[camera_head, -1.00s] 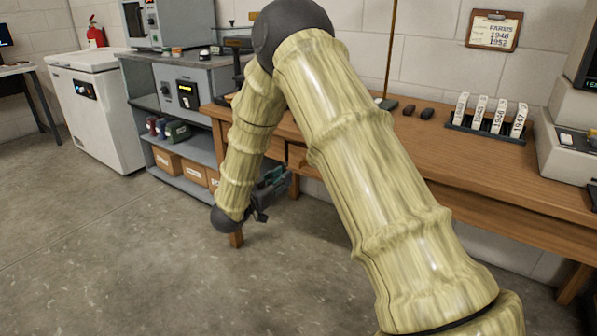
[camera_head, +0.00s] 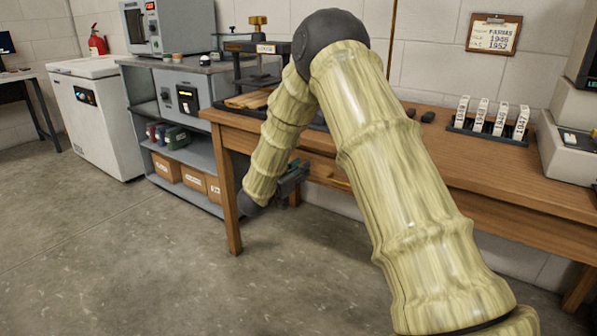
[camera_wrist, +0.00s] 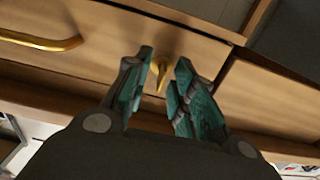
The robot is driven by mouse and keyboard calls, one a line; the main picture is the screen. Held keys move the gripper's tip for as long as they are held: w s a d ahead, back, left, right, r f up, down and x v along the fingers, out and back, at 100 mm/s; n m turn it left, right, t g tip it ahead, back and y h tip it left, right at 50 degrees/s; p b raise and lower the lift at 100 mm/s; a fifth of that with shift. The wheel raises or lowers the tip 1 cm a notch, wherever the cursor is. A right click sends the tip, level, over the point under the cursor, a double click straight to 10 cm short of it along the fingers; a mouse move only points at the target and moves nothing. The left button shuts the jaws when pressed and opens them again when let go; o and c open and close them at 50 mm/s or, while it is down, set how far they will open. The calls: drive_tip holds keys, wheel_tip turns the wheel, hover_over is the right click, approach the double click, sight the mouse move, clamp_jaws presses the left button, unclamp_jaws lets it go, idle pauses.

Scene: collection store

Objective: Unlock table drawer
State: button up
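The wooden table (camera_head: 490,188) stands along the back wall, and my arm covers much of its front. In the wrist view the drawer front (camera_wrist: 105,45) fills the upper part, with a brass handle (camera_wrist: 40,42) at the left. A small brass key or lock piece (camera_wrist: 159,72) sits on the wood between my fingers. My gripper (camera_wrist: 165,75) is open, with its teal finger pads on either side of the brass piece. I cannot tell whether a pad touches it. In the head view my gripper (camera_head: 294,174) is partly visible below the tabletop edge.
A grey shelf unit (camera_head: 205,160) with boxes stands left of the table. A press (camera_head: 262,55) and a rack of numbered tags (camera_head: 487,130) stand on the tabletop. A table leg (camera_head: 229,195) is left of my forearm. The floor in front is clear.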

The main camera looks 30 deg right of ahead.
clamp_jaws()
drive_tip(key=shift+m, duration=0.3)
drive_tip(key=shift+s+d+f+m+p, duration=0.15)
drive_tip(key=shift+m+p, duration=0.25)
drive_tip(key=shift+m, duration=3.9)
drive_tip(key=shift+s+a+f+m+p, duration=0.1)
drive_tip(key=shift+m+p, duration=0.25)
drive_tip(key=shift+m, duration=3.95)
